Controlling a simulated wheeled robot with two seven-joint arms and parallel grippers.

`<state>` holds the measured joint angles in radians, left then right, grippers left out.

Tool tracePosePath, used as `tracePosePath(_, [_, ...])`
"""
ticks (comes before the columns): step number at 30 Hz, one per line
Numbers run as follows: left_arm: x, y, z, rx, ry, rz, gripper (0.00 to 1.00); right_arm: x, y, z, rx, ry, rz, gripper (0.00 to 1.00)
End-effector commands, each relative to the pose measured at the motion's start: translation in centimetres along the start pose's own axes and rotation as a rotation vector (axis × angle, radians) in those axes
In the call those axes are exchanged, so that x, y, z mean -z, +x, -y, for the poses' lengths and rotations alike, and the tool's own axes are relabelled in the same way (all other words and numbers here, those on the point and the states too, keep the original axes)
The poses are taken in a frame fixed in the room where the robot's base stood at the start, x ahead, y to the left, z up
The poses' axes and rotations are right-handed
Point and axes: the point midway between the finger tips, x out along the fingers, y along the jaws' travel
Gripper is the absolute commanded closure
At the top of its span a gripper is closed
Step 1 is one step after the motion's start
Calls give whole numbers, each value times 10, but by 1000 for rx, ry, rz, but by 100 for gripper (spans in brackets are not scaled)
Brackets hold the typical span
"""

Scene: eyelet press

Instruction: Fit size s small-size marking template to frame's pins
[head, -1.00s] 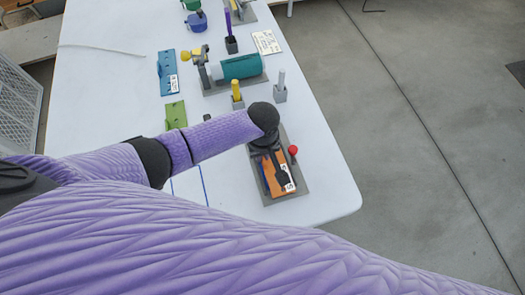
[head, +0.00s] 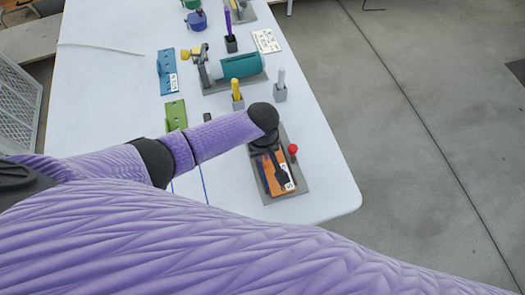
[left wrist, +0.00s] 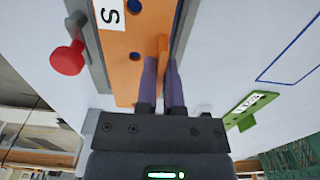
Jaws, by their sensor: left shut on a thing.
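The orange marking template (head: 273,186) carries a white label with an S. It lies over the grey frame (head: 296,188) at the table's near right end. My left gripper (head: 281,177) is over the template. In the left wrist view its fingers (left wrist: 161,90) are shut on the raised orange grip of the template (left wrist: 123,75), which has round blue-looking holes. The grey frame (left wrist: 98,60) shows along the template's edge. The frame's pins are not clearly visible, so I cannot tell whether the template is seated on them. My right gripper is not in view.
A red knob (head: 292,149) stands at the frame's right side. A green template (head: 176,115) and a blue template (head: 167,72) lie further left. Yellow and grey posts, a teal cylinder (head: 241,65) and a white card (head: 266,41) stand or lie beyond. The table's right edge is close.

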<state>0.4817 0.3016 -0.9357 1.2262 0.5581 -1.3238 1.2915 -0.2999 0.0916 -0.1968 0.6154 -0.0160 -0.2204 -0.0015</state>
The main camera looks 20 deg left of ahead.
Motion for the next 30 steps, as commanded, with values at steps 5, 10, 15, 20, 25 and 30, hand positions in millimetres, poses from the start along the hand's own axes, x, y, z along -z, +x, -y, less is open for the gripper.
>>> tracePosePath(5, [0, 4, 0, 0, 0, 0, 100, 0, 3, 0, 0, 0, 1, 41])
tracePosePath(10, [0, 8, 0, 0, 0, 0, 100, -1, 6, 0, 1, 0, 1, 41])
tracePosePath(15, [0, 11, 0, 0, 0, 0, 100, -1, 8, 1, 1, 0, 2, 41])
tracePosePath(20, [0, 14, 0, 0, 0, 0, 100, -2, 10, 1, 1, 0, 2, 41])
tracePosePath(25, [0, 14, 0, 0, 0, 0, 100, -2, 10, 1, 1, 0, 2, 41])
tracePosePath(30, [0, 14, 0, 0, 0, 0, 59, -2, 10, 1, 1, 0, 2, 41])
